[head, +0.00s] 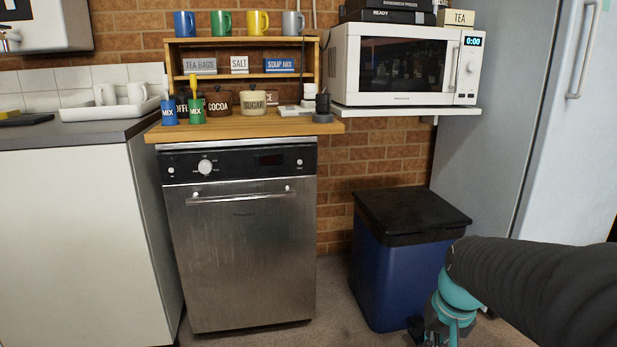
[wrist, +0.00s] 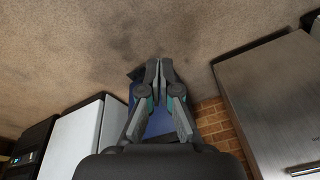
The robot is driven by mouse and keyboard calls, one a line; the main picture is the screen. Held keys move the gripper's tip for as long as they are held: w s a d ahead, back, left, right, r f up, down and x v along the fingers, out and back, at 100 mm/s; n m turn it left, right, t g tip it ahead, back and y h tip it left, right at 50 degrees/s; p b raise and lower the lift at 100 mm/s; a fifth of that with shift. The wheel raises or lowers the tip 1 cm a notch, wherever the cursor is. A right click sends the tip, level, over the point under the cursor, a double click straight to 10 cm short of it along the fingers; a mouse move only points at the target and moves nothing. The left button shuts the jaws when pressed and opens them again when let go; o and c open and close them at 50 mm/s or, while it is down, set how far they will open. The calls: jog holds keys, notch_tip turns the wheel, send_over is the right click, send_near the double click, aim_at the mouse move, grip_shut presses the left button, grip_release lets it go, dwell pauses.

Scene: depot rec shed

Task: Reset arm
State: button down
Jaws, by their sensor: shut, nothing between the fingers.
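My arm reaches in from the right edge in the head view, a dark grey sleeve with teal joints. My gripper (head: 437,335) hangs low at the bottom, in front of the blue bin, and is partly cut off by the frame edge. In the wrist view my gripper (wrist: 158,70) shows its two grey fingers with the tips together, shut and empty. The blue bin (head: 390,275) with its black lid (head: 410,215) stands behind it. Part of the blue bin also shows between the fingers in the wrist view (wrist: 158,124).
A steel dishwasher (head: 245,250) stands at centre under a wooden counter (head: 235,130) with jars and cups. A microwave (head: 400,65) sits on a white shelf above the bin. A grey fridge (head: 500,120) stands at right. Floor between dishwasher and bin is clear.

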jog(key=s+a+r+n+t+p, duration=0.3)
jog(key=s+a+r, duration=0.4)
jog(key=s+r, duration=0.4)
jog(key=shift+s+p, duration=0.7)
jog(key=shift+p, duration=0.15)
